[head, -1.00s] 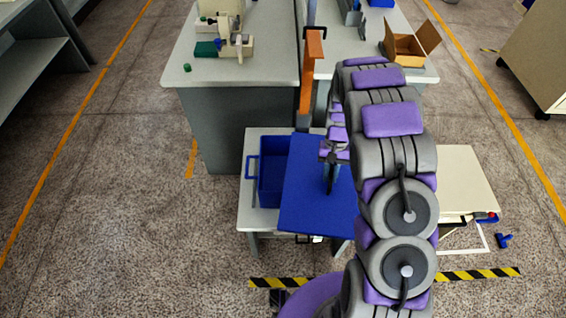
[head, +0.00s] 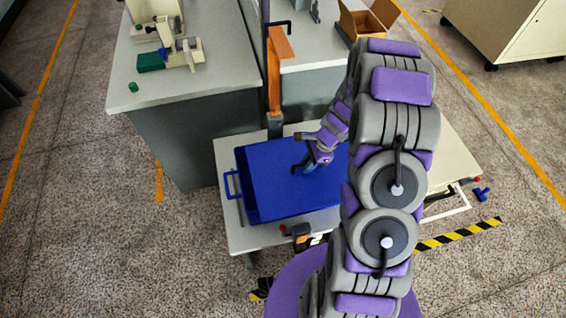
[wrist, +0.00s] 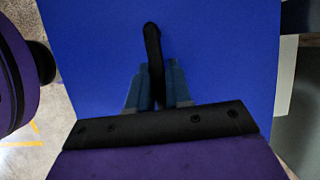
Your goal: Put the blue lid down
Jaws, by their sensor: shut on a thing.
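The blue lid (head: 275,180) is a flat panel lying over the blue crate on the low table in the head view. It covers most of the crate; only the crate's left handle (head: 231,186) and a strip of its left side show. In the wrist view the lid (wrist: 90,55) fills most of the picture. My gripper (head: 306,166) is above the lid, its fingers (wrist: 157,88) shut on the lid's dark upright handle (wrist: 153,45). I cannot tell whether the lid rests fully on the crate's rim.
An orange post (head: 276,85) stands behind. A grey bench (head: 190,85) is at the back left, and an open cardboard box (head: 365,20) is at the back right.

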